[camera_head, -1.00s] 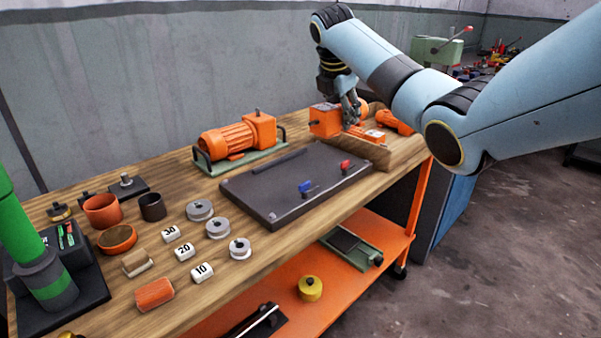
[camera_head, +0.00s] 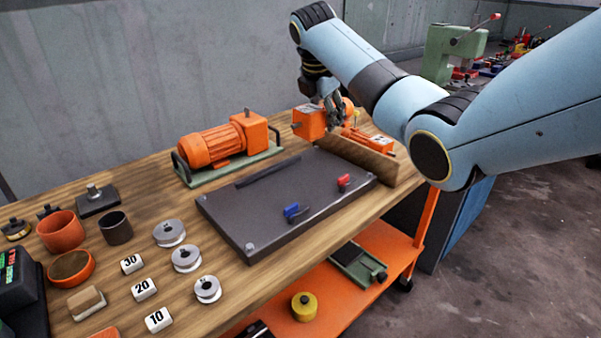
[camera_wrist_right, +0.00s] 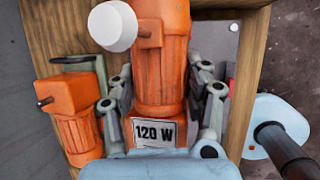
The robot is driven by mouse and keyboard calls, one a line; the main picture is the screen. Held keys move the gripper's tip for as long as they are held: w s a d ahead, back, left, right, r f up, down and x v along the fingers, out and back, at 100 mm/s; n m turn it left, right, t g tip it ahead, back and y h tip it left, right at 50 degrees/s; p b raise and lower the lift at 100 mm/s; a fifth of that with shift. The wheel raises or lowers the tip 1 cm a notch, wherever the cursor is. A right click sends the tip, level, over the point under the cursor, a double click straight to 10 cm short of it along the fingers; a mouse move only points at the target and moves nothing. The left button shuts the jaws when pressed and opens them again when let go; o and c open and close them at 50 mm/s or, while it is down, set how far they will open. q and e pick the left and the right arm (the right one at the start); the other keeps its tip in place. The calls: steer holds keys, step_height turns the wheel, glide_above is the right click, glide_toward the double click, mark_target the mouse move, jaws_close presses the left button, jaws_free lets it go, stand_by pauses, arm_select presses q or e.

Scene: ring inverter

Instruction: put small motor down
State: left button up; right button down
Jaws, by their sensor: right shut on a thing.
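The small motor (camera_head: 308,123) is orange, with a boxy end and a short shaft facing left in the head view. It is at the far right end of the workbench (camera_head: 233,285). My right gripper (camera_head: 333,118) is shut on it. In the right wrist view, the motor (camera_wrist_right: 161,75) lies between the two grey fingers of my right gripper (camera_wrist_right: 162,108), with a "120 W" label near the palm and a white round part at its other end. Whether its underside touches the bench is hidden. My left gripper is not in view.
A larger orange motor (camera_head: 215,146) on a green base stands left of the small one. A dark board (camera_head: 270,205) with blue and red clips lies in front. Pulleys, numbered blocks and bowls fill the left.

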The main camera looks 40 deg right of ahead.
steer(key=shift+w+a+f, duration=0.15)
steer(key=shift+a+f, duration=0.25)
steer(key=shift+a, duration=0.05)
steer(key=a+f, duration=0.1)
steer(key=a, duration=0.2)
steer(key=s+a+f, duration=0.1)
steer(key=a+f, duration=0.1)
steer(key=a, duration=0.1)
steer(key=a+f, duration=0.2)
steer(key=a, duration=0.1)
steer(key=shift+s+a+f, duration=0.1)
steer(key=shift+s+a, duration=0.1)
steer(key=shift+s, duration=0.1)
steer(key=shift+s+a+f, duration=0.1)
steer(key=shift+a+f, duration=0.15)
steer(key=shift+a, duration=0.2)
step_height(320, 180, down, 4)
steer(key=shift+f+b, duration=0.1)
steer(key=shift+b, duration=0.25)
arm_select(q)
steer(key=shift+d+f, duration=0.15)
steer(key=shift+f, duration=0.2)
arm_select(e)
steer(key=c, duration=0.6)
jaws_free()
steer(key=shift+s, duration=0.1)
